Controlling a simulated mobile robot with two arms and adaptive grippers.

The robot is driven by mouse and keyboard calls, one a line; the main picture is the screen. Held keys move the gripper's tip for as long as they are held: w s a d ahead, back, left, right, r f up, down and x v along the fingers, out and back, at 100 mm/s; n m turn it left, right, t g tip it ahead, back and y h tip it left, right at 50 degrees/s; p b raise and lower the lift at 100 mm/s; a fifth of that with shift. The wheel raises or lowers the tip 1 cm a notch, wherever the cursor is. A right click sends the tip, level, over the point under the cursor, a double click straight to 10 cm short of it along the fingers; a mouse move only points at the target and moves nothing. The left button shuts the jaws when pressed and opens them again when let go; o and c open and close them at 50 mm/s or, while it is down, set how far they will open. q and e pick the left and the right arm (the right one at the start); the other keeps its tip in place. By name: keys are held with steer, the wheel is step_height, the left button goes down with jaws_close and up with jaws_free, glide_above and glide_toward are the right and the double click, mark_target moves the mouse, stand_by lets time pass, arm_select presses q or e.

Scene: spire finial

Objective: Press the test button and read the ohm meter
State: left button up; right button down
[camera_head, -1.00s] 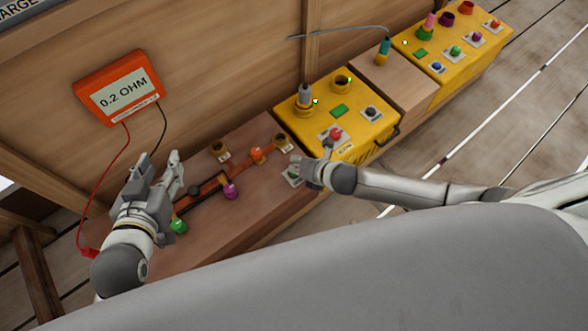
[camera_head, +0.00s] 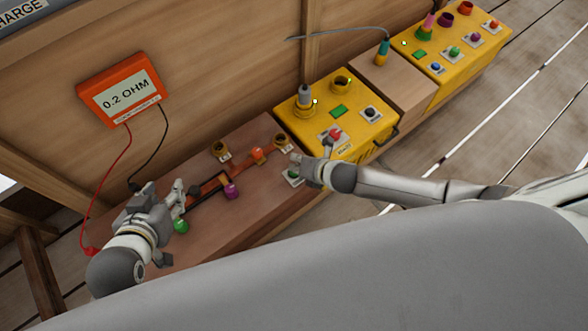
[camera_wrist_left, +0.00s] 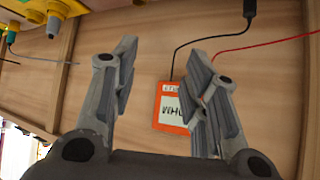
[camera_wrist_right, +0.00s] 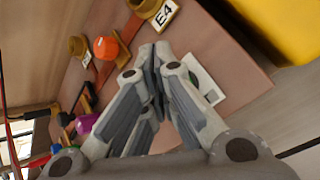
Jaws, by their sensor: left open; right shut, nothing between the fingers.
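The orange ohm meter (camera_head: 121,89) hangs on the wooden wall, and its display reads "0.2 OHM". It also shows, partly covered by a finger, in the left wrist view (camera_wrist_left: 170,118). A green button on a white plate (camera_head: 292,176) sits on the brown bench top. My right gripper (camera_head: 300,165) is shut and empty right at this plate; in its wrist view the tips lie beside the plate (camera_wrist_right: 207,82), and I cannot tell whether they touch the button. My left gripper (camera_head: 180,193) is open and empty over the left part of the bench.
The brown bench (camera_head: 250,205) carries an orange knob (camera_head: 257,154), a purple knob (camera_head: 231,191), a green knob (camera_head: 181,226) and brass sockets. Yellow boxes (camera_head: 372,130) stand to the right. A red lead (camera_head: 107,205) and a black lead (camera_head: 160,140) hang from the meter.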

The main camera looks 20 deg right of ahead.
steer(key=shift+r, duration=0.2)
arm_select(q)
steer(key=shift+s+a+f+g, duration=0.2)
steer(key=shift+s+f+g, duration=0.2)
steer(key=shift+s, duration=0.2)
steer(key=shift+s+a+f+g, duration=0.2)
steer(key=shift+s+f+g, duration=0.1)
steer(key=shift+s+f, duration=0.25)
steer(key=shift+r, duration=0.15)
arm_select(e)
steer(key=shift+r, duration=0.1)
steer(key=shift+r+p, duration=0.5)
steer(key=shift+p, duration=0.3)
arm_select(q)
steer(key=s+a+f+g+y+p, duration=0.1)
steer(key=s+a+f+g+p, duration=0.15)
steer(key=s+g, duration=0.4)
arm_select(e)
steer(key=shift+r+b, duration=0.3)
steer(key=shift+r, duration=0.55)
steer(key=shift+r+p, duration=0.7)
steer(key=shift+p, duration=0.1)
steer(key=shift+r+p, duration=0.4)
steer(key=shift+p, duration=0.05)
arm_select(q)
steer(key=shift+t, duration=0.85)
step_height(320, 180, down, 5)
steer(key=shift+s+d+f, duration=0.1)
steer(key=shift+d, duration=0.05)
